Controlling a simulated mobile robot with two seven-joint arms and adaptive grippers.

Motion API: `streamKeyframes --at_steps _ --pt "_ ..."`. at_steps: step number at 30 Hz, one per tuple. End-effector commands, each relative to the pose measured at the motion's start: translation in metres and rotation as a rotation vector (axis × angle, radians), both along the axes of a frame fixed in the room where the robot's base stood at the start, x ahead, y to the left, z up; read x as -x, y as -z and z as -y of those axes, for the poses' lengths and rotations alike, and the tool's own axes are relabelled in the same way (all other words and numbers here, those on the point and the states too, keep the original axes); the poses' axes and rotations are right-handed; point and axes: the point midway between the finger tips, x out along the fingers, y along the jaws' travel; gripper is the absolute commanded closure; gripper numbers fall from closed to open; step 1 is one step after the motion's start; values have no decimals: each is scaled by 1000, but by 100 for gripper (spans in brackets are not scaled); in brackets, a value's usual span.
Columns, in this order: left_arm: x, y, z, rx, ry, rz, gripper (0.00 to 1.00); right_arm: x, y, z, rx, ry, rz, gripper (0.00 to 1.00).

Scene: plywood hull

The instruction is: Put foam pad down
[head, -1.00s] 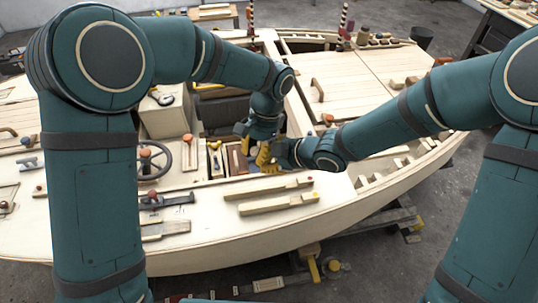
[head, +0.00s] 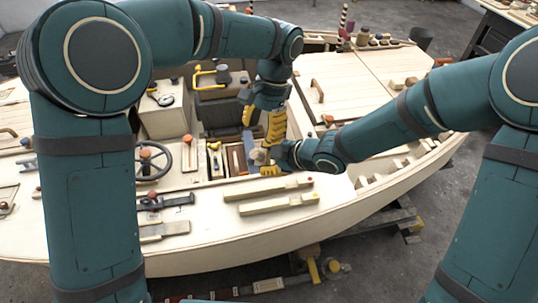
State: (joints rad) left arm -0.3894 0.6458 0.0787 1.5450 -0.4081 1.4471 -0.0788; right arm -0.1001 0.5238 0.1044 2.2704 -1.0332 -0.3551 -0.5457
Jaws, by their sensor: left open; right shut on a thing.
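My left gripper (head: 260,128) is open, its yellow fingers spread and pointing down over the cockpit, just above my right gripper. I see nothing held between its fingers. My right gripper (head: 267,163) comes in from the right, low at the cockpit's near edge. It is shut on a small pale piece (head: 258,155), which looks like the foam pad. The piece is mostly hidden by the fingers, and I cannot tell whether it touches the surface below.
A steering wheel (head: 152,161) and a wooden tray with compartments (head: 236,160) lie left of the grippers. A dark box with a yellow handle (head: 222,85) stands behind. The right deck (head: 345,85) is mostly clear.

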Motion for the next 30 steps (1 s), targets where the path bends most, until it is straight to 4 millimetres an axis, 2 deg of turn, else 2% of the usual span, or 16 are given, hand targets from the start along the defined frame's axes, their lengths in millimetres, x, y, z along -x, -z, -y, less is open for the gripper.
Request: streamKeyframes --at_steps 4,10,14,17,23,29,30 --pt "-1 -6 1 -1 0 -1 46 -1 -1 0 -1 1 2 89" --pt "-1 -5 -2 -3 4 -7 46 -1 -1 0 -2 1 2 89" --pt "4 11 -17 -3 43 -49 46 -1 -1 0 -2 2 3 89" --pt "14 36 -40 5 112 -121 46 -2 -2 1 -3 4 4 89" --pt "53 92 -95 69 293 -301 46 -2 -2 0 -3 4 4 89" --pt "118 129 -104 313 295 -462 46 -1 -2 0 -2 3 4 89" --pt "124 140 -98 339 262 -450 46 -1 -2 0 -2 3 4 89"
